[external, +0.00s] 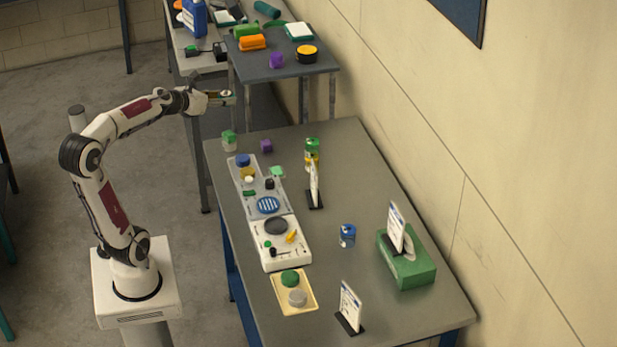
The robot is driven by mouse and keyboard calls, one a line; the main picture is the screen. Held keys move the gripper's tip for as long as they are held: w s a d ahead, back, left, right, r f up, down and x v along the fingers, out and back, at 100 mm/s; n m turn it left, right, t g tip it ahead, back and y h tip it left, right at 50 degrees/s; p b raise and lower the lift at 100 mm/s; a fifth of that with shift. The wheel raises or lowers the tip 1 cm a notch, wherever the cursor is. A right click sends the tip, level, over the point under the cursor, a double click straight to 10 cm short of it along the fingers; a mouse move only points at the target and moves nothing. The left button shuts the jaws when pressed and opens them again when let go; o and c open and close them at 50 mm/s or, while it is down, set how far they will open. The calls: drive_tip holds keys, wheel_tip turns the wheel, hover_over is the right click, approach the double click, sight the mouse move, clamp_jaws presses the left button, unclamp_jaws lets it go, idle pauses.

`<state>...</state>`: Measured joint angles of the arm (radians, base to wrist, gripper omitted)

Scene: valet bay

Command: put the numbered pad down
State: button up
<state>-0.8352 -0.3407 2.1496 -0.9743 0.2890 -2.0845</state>
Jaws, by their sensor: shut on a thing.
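My gripper (222,97) is at the end of my outstretched arm, raised beyond the far left corner of the grey table (357,150). It is shut on a small thin thing, taken as the numbered pad (228,95). The pad is mostly hidden by the fingers and too small for any number to be read. Gripper and pad appear clear of the table and of the stands behind.
The table holds a white panel (285,256) with knobs, a cream tray (279,304) with two round pieces, a green box (408,272), a blue can (347,235) and upright cards. A purple cube (266,146) and a green-lidded jar (229,141) stand near the far left corner. A dark side table (285,72) stands behind.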

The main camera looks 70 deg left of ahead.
drive_tip(key=shift+w+d+f+m+t+h, duration=0.15)
drive_tip(key=shift+w+f+m+t+h, duration=0.1)
drive_tip(key=shift+w+m+h, duration=0.15)
drive_tip(key=shift+w+d+f+m+t+h, duration=0.2)
drive_tip(key=shift+w+m+h, duration=0.1)
drive_tip(key=shift+w, duration=0.15)
drive_tip(key=w+a+f+m+t+h, duration=0.1)
drive_tip(key=w+a+f+m+h, duration=0.2)
drive_tip(key=w, duration=0.4)
drive_tip(key=w+a+f+m+h, duration=0.3)
drive_tip(key=w, duration=0.3)
drive_tip(key=w+a+f, duration=0.1)
drive_tip(key=a+f, duration=0.5)
drive_tip(key=f, duration=0.4)
drive_tip(key=w+a+f, duration=0.1)
drive_tip(key=a+f, duration=0.5)
drive_tip(key=f, duration=0.4)
drive_tip(key=shift+w+a+f+n, duration=0.15)
drive_tip(key=shift+w+a+n, duration=0.1)
drive_tip(key=shift+n, duration=0.15)
drive_tip(key=shift+f, duration=0.1)
drive_tip(key=shift+f, duration=3.05)
drive_tip(key=shift+f, duration=0.1)
